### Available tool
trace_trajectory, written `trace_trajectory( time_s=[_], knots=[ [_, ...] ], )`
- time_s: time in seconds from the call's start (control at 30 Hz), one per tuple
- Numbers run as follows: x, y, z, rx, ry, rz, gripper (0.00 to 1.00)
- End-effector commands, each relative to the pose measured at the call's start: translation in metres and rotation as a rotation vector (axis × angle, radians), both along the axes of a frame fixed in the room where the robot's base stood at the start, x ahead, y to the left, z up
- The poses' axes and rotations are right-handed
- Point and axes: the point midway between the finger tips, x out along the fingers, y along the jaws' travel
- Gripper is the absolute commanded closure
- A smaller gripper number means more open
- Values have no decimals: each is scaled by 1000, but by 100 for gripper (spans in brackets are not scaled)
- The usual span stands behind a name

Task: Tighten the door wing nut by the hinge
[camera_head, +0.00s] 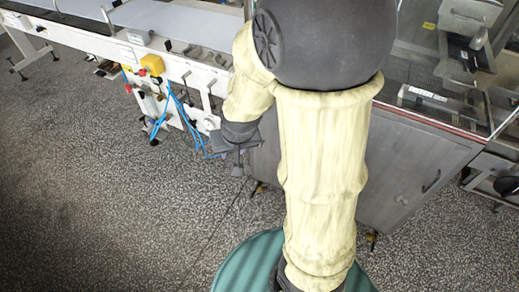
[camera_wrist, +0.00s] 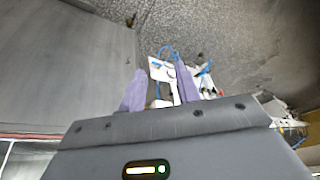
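My gripper (camera_head: 237,168) hangs beside the left edge of the grey cabinet (camera_head: 415,170), near the white machine frame. In the wrist view, the two purple fingers of my gripper (camera_wrist: 160,88) stand apart with a gap between them. A white part of the machine frame (camera_wrist: 158,69) and blue hose show beyond the gap, and nothing is clearly held. I cannot make out the door wing nut or the hinge in either view. My arm hides part of the cabinet and the frame behind it in the head view.
A white conveyor frame (camera_head: 107,43) runs across the upper left, with a yellow switch box (camera_head: 152,64) and loose blue hoses (camera_head: 181,112) under it. A clear guarded enclosure stands at the upper right. Bare speckled floor (camera_head: 110,220) lies open at the lower left.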

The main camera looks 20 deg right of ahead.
Motion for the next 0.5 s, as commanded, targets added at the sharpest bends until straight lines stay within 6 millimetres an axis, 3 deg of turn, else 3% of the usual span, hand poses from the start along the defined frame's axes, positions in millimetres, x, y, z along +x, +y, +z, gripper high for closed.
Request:
trace_trajectory(
  time_s=[0.03, 0.3, 0.5],
  knots=[
    [16, 2, -34, 8, -27, -30, 67],
    [94, -6, -125, 2, -209, -225, 67],
    [140, -22, -193, -57, -346, -367, 67]
  ],
)
